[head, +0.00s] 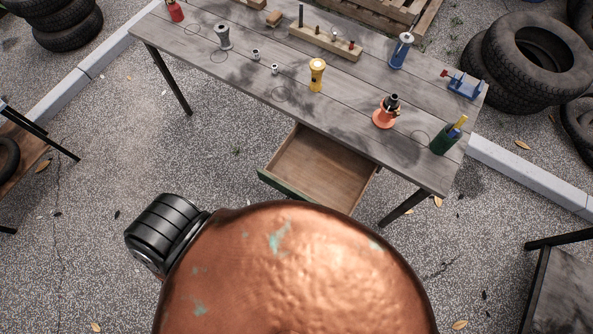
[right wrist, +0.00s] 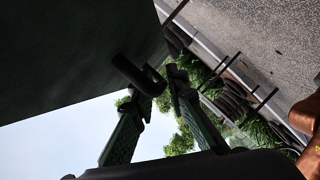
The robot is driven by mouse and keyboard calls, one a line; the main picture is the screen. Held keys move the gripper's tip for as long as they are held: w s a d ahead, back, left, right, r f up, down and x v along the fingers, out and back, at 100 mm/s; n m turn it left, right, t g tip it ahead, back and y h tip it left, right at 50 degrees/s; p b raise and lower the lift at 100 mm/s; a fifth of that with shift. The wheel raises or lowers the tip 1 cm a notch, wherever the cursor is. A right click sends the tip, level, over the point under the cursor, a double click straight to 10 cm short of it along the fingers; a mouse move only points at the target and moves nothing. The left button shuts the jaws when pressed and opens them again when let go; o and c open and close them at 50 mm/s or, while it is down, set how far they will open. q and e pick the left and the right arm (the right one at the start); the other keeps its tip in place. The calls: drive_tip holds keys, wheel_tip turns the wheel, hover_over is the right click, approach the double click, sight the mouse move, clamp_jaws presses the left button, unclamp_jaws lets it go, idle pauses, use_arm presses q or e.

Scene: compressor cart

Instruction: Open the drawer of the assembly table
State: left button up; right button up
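The assembly table (head: 229,57) has a grey plank top. Its drawer (head: 313,169) is pulled out well beyond the table's front edge; the inside is bare wood and looks empty. In the right wrist view the drawer's dark green front (right wrist: 80,55) fills the upper left, with a black handle (right wrist: 128,70) on it. My right gripper (right wrist: 157,84) is open, its two green fingers apart with their tips beside the handle's end. I cannot tell whether either finger touches it. In the head view both grippers are out of sight, and my copper-coloured body covers the bottom middle.
The tabletop carries a yellow flashlight-like item (head: 317,75), an orange item (head: 385,113), a green bottle-like item (head: 446,138), a blue vise-like tool (head: 463,84) and a wooden block rack (head: 324,43). Tyres (head: 528,62) are stacked at right. Pavement left of the drawer is clear.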

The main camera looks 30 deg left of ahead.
drive_tip(key=shift+o, duration=1.3)
drive_tip(key=shift+s+d, duration=0.1)
drive_tip(key=shift+d, duration=0.25)
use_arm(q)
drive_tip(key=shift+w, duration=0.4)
use_arm(e)
drive_tip(key=v, duration=1.1)
drive_tip(key=shift+r, duration=0.15)
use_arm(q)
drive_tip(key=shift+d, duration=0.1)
use_arm(e)
drive_tip(key=shift+s, duration=0.1)
